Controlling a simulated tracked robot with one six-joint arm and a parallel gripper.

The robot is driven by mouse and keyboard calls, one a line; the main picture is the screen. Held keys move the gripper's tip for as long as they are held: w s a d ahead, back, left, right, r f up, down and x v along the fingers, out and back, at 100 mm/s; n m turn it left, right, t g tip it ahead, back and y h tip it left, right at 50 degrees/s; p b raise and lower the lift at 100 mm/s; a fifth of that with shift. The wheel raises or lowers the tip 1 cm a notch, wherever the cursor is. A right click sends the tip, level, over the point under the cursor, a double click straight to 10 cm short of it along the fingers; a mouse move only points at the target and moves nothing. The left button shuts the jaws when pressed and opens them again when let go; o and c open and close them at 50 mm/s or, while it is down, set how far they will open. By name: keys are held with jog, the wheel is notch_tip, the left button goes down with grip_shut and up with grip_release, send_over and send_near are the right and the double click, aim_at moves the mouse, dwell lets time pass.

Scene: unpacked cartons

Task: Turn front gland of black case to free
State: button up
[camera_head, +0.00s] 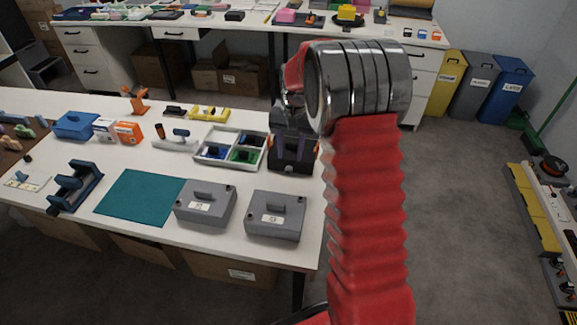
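A dark, box-like shape (291,152) with small orange parts at its sides is at the right end of the near table, just below my arm's wrist. It may be the black case, but part of my gripper may overlap it, and I cannot separate the two. No gland can be made out on it. My red arm rises on the right and bends over at a shiny ringed joint. The end of my arm points down behind that joint toward the dark shape. My gripper's fingers cannot be made out, so their opening and any contact are unclear.
A divided tray (231,148) sits left of the dark shape.

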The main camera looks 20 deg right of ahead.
aim_at(289, 168)
jog(key=f, duration=0.6)
jog(key=shift+w+a+f, duration=0.1)
jog(key=shift+a+f, duration=0.1)
jog(key=shift+f, duration=0.2)
grip_shut()
